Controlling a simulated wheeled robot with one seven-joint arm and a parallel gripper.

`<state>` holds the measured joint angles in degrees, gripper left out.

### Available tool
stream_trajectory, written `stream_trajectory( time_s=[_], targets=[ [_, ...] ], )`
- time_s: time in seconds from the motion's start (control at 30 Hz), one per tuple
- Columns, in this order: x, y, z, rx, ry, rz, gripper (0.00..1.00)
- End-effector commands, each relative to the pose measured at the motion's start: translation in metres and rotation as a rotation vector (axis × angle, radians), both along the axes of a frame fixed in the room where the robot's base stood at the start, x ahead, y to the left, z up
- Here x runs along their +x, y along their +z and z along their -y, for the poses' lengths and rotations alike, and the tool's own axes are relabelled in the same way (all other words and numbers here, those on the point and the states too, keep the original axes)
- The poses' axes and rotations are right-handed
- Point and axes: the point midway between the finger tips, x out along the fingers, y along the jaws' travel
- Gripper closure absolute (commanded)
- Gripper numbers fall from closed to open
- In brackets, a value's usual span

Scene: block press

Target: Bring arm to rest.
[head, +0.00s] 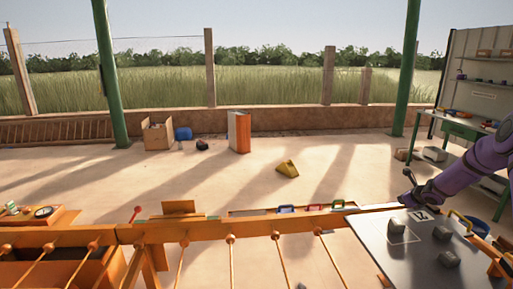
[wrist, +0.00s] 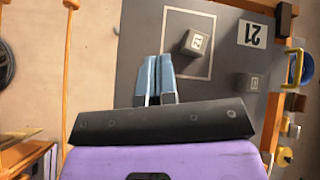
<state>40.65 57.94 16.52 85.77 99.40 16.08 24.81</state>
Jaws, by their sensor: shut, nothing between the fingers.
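My gripper (head: 406,200) is at the end of my purple arm at the right of the head view, above the grey table (head: 365,243). In the wrist view its pale blue fingers (wrist: 157,62) are together with nothing between them. A grey block (head: 396,225) stands inside a white outlined square on the table. In the wrist view this block (wrist: 196,42) has a marked top and lies ahead and right of the fingertips, apart from them. A second block (wrist: 251,83) sits further right. Two grey blocks (head: 441,233) and (head: 449,259) show at the table's right in the head view.
Orange rails (head: 250,231) with rods run along the front. A yellow handle (wrist: 296,66) is at the table's edge. A yellow wedge (head: 287,169) and cardboard box (head: 157,134) stand on the open floor behind.

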Motion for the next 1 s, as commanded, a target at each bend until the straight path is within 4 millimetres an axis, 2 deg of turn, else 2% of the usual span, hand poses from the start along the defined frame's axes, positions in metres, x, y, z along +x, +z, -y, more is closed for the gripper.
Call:
stream_trajectory(
  time_s=[0.03,0.1,0.27,0.47,0.7,0.87,1.0],
  targets=[
    [0.003,0.028,-0.017,-0.048,0.068,0.016,1.00],
    [0.003,0.059,-0.039,-0.110,0.160,0.032,1.00],
    [-0.005,0.124,-0.090,-0.253,0.367,0.064,1.00],
    [-0.031,0.197,-0.153,-0.429,0.616,0.100,1.00],
    [-0.083,0.269,-0.223,-0.632,0.898,0.128,1.00],
    [-0.127,0.308,-0.264,-0.766,1.079,0.140,1.00],
    [-0.172,0.334,-0.295,-0.880,1.229,0.144,1.00]
  ],
)
